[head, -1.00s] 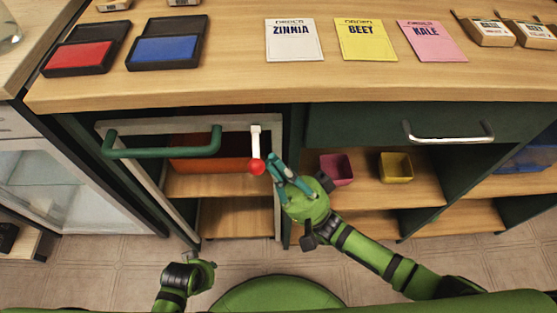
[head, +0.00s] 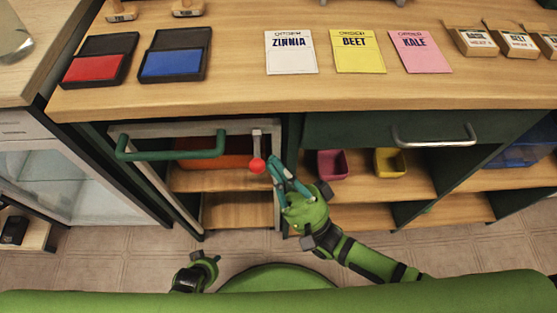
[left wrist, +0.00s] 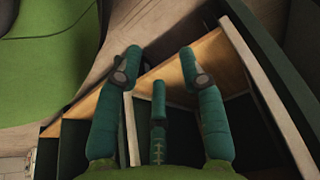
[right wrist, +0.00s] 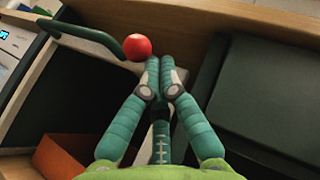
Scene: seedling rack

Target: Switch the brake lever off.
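The brake lever is a pale bar (head: 257,141) with a red ball (head: 257,165) at its end. It hangs at the upper right of the framed cabinet opening. The red ball also shows in the right wrist view (right wrist: 136,47). My right gripper (head: 275,166) is just right of the ball. In the right wrist view its fingertips (right wrist: 160,66) are together with nothing seen between them; the ball is just beyond and to their left. I cannot tell if they touch it. My left gripper (left wrist: 160,56) is open and empty, low at the left.
A green bar handle (head: 172,152) crosses the opening left of the lever. An orange box (head: 213,160) is behind it. To the right are a drawer with a metal handle (head: 434,140) and shelves with a pink pot (head: 332,164) and a yellow pot (head: 389,162). The countertop (head: 235,92) overhangs above.

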